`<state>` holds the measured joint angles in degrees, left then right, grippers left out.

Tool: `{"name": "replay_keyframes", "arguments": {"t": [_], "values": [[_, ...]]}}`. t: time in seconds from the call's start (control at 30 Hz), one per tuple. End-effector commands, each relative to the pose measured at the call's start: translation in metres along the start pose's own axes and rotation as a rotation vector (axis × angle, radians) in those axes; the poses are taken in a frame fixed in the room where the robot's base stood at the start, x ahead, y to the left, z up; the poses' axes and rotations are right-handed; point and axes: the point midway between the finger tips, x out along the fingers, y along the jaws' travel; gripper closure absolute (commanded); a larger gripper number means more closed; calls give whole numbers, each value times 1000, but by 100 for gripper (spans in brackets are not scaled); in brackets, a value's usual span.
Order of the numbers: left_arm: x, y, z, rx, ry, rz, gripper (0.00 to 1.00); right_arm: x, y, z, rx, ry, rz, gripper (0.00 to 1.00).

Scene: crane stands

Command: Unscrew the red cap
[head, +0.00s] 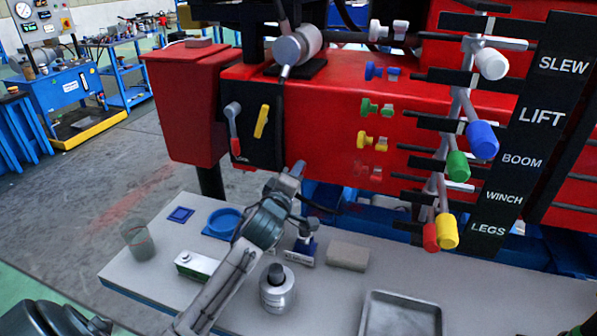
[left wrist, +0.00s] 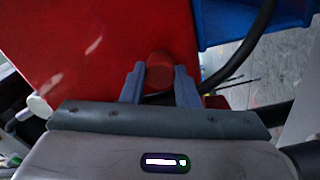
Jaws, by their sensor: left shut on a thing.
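In the left wrist view a red rounded cap (left wrist: 160,70) sits between the two grey fingers of my left gripper (left wrist: 160,84), which is shut on it. In the head view the left gripper (head: 292,174) is in front of the lower part of the red crane body (head: 320,140), and the cap is hidden there. Behind the cap in the wrist view is a red panel (left wrist: 90,45). I cannot tell whether the cap is still on its fitting. My right gripper is not in view.
A grey table (head: 320,300) holds a blue round dish (head: 223,222), a white bottle (head: 277,290), a grey block (head: 347,256) and a metal tray (head: 400,312). Coloured lever knobs, one red (head: 430,238), hang at right beside the label board (head: 540,118).

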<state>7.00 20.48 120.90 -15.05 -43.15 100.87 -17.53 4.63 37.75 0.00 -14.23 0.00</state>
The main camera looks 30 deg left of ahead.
Motion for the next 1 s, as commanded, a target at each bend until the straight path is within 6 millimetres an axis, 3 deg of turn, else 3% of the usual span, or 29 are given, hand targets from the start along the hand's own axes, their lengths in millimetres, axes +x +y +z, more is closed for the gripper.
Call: {"name": "replay_keyframes", "arguments": {"t": [0.27,0.6,0.9,0.93,1.0], "values": [[0,-3,1,-19,-1,-5,100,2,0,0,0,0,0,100],[-1,-2,1,-401,-1,-1,100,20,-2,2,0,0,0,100],[-1,2,1,-451,-2,9,100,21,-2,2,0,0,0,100],[-1,2,1,-451,-2,10,71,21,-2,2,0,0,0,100],[-1,3,1,-451,-2,11,57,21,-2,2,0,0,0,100]]}}
